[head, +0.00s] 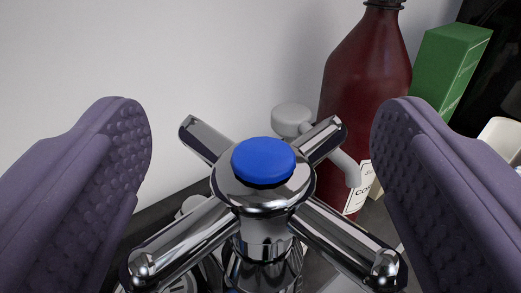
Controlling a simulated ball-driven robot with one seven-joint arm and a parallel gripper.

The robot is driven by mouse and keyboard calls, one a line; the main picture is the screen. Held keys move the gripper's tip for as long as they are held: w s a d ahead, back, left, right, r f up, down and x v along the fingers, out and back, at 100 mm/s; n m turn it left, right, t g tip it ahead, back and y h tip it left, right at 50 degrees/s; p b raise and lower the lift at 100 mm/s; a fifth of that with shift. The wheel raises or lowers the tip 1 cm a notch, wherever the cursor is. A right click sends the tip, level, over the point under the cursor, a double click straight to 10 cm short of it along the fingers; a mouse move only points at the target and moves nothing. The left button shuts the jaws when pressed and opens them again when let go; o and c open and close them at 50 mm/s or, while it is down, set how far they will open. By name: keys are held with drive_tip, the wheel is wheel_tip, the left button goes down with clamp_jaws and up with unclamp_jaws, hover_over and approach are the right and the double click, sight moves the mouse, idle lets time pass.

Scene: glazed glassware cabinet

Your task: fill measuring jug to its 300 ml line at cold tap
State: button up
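A chrome cross-handle tap with a blue cap (264,160) fills the lower middle of the head view. Its bars spread out diagonally, two toward me and two away. My gripper (260,150) is open, with one purple ribbed finger on each side of the tap handle. I see a gap between each finger and the handle, so neither appears to touch it. The tap's lower body is partly hidden under the handle. I cannot see a measuring jug that I can make out for certain, nor any water.
A dark red-brown bottle (368,75) with a label stands behind the tap to the right, partly behind my right finger. A green box (452,60) is beside it. A grey rounded fitting with a curved spout (291,118) shows behind the handle. A white object (503,138) is at the right edge. A pale wall rises at the left.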

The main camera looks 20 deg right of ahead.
drive_tip(key=p+v, duration=0.1)
drive_tip(key=v, duration=0.6)
drive_tip(key=shift+s, duration=0.4)
drive_tip(key=shift+a, duration=0.1)
drive_tip(key=shift+c, duration=0.2)
idle(1.8)
